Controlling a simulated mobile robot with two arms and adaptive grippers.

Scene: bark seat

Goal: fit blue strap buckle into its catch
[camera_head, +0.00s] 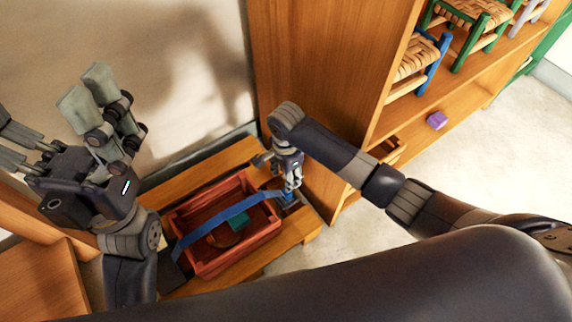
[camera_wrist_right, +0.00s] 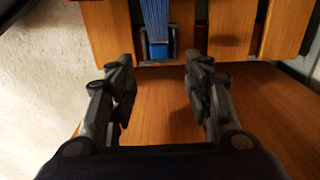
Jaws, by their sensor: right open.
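The blue strap (camera_head: 228,217) runs across the top of a red crate (camera_head: 191,262) from lower left to right. Its right end, with a blue buckle part (camera_head: 289,199), is below my right gripper (camera_head: 292,184). In the right wrist view the strap (camera_wrist_right: 157,18) enters a dark bracket (camera_wrist_right: 157,48) at the edge of a wooden slat. Whether the buckle is seated in it I cannot tell. My right gripper (camera_wrist_right: 160,75) is open and empty, its fingers apart on either side below the bracket. My left gripper (camera_head: 45,110) is open and empty, raised near the wall.
The crate stands on a low wooden bench (camera_head: 292,236) and holds a green item (camera_head: 239,221). A wooden shelf unit (camera_head: 325,60) with small woven stools (camera_head: 470,12) and a purple block (camera_head: 436,120) stands close to the right arm. The floor (camera_head: 500,150) at right is clear.

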